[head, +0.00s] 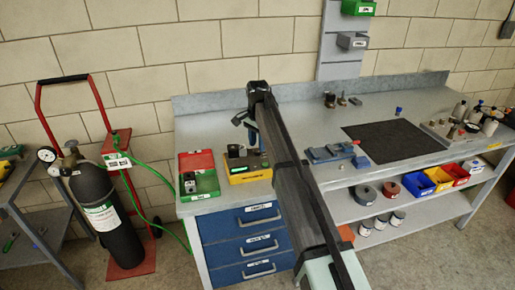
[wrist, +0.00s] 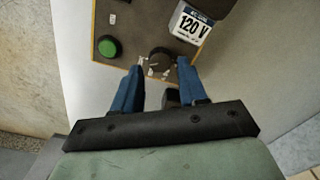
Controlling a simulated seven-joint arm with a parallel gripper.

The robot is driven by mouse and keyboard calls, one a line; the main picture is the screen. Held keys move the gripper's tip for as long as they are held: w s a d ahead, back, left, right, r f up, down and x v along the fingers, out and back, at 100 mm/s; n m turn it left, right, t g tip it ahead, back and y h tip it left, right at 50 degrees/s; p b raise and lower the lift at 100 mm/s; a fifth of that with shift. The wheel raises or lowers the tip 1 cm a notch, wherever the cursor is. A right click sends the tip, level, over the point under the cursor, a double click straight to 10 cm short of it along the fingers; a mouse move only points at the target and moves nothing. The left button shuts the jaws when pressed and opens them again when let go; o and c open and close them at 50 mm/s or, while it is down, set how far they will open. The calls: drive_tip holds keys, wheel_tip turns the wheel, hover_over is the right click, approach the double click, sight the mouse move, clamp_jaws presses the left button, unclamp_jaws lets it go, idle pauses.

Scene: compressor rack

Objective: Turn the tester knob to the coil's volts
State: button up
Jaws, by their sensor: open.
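The tester (wrist: 112,54) shows in the wrist view as a brown panel with a yellow edge and a green button (wrist: 107,47). Its black round knob (wrist: 161,58) has small white marks around it, too small to read. A white label (wrist: 192,24) reading "120 V" is at the panel's upper right, by a dark part that is probably the coil (wrist: 207,5). My gripper (wrist: 160,68) is open, with its blue fingers on either side of the knob; I cannot tell whether they touch it. In the head view the yellow tester (head: 252,177) sits on the bench, partly hidden by my arm.
An open green and red box (head: 197,163) stands left of the tester on the grey bench. Blue parts (head: 330,153) lie to the right, before a black mat (head: 405,142). A gas cylinder (head: 98,205) on a red cart stands left of the bench.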

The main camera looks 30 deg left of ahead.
sight(257, 152)
drive_tip(key=shift+f, duration=1.35)
drive_tip(key=shift+c, duration=0.3)
drive_tip(key=c, duration=0.7)
drive_tip(key=shift+n, duration=0.4)
drive_tip(key=n, duration=0.4)
drive_tip(key=shift+n, duration=0.3)
drive_tip(key=n, duration=0.4)
drive_tip(key=shift+n, duration=0.3)
